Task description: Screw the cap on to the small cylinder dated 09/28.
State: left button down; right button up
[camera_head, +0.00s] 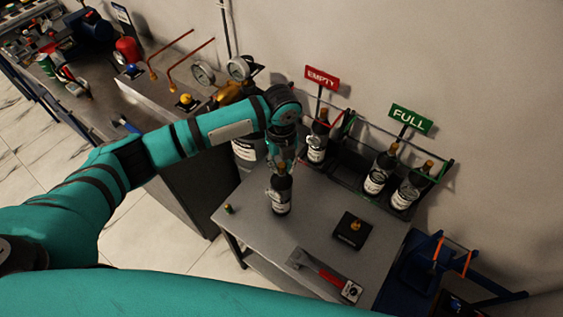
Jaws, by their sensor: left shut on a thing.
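A small dark cylinder (281,200) with a pale label stands upright over the grey table; its date is too small to read, and I cannot tell if its base touches the table. My left gripper (282,163) is directly above it, shut at its top, and the fingers hide the neck. A small green and brass piece (228,209), perhaps a cap, sits alone near the table's left edge. My right gripper is out of view.
The table (312,210) also holds a black block (350,230) with a brass top and a red-handled tool (325,275). A rack behind holds dark cylinders under an EMPTY sign (321,77) and a FULL sign (410,119). Gauges (238,68) stand on the left bench.

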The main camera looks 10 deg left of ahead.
pick_arm(q)
jog(key=m, duration=0.4)
jog(key=shift+m, duration=0.5)
jog(key=shift+m, duration=1.5)
jog(key=c, duration=0.8)
grip_release()
jog(key=shift+r, duration=0.1)
notch_tip(320, 180, up, 12)
